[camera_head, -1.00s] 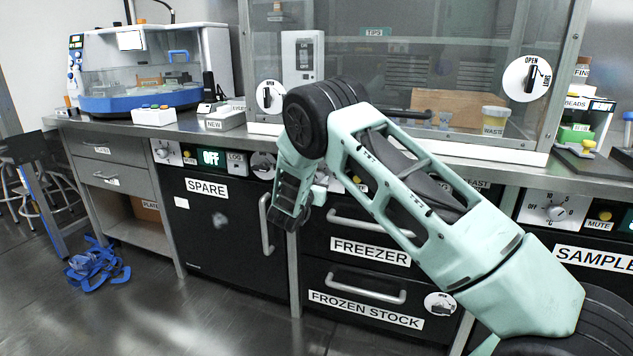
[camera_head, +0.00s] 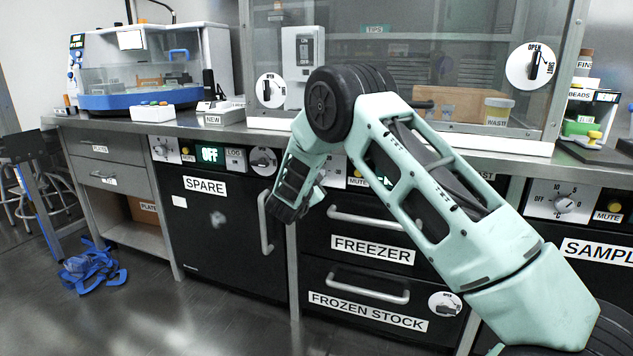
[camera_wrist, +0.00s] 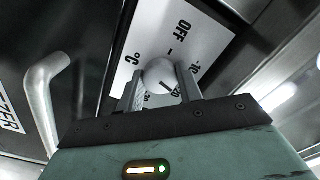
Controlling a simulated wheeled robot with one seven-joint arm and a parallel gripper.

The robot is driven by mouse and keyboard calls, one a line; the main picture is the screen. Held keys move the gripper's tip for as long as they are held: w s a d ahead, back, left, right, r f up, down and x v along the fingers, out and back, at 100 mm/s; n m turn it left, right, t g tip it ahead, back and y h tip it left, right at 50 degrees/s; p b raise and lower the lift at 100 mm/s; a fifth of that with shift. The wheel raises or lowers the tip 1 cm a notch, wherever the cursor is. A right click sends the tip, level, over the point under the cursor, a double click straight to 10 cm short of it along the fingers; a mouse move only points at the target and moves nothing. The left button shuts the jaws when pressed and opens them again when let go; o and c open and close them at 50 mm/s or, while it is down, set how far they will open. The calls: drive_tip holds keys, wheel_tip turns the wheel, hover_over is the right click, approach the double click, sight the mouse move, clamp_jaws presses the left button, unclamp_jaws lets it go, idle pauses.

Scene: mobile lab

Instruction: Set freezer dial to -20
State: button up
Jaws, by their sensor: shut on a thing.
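The freezer dial is a round pale knob (camera_wrist: 160,74) on a white plate (camera_wrist: 205,38) printed with OFF, °C and numbers, in the wrist view. My gripper (camera_wrist: 161,84) is shut on the knob, one finger on each side. A dark pointer line shows on the knob's lower part, toward the partly covered numbers near my fingers. Its exact setting is too small to read. In the head view my gripper (camera_head: 312,196) is at the panel above the drawer labelled FREEZER (camera_head: 372,250), and my arm hides the dial.
A bar handle (camera_wrist: 45,88) stands out at the left in the wrist view. In the head view the SPARE door (camera_head: 215,235) is left of my gripper, with a vertical handle (camera_head: 265,222) close by. The FROZEN STOCK drawer (camera_head: 365,310) is below.

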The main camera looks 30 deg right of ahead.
drive_tip(key=shift+f+m+b, duration=0.1)
drive_tip(key=shift+m+b, duration=0.65)
drive_tip(key=shift+m, duration=0.35)
drive_tip(key=o, duration=1)
drive_tip(key=p+v, duration=0.3)
drive_tip(key=v, duration=1.4)
drive_tip(key=shift+s+a, duration=0.2)
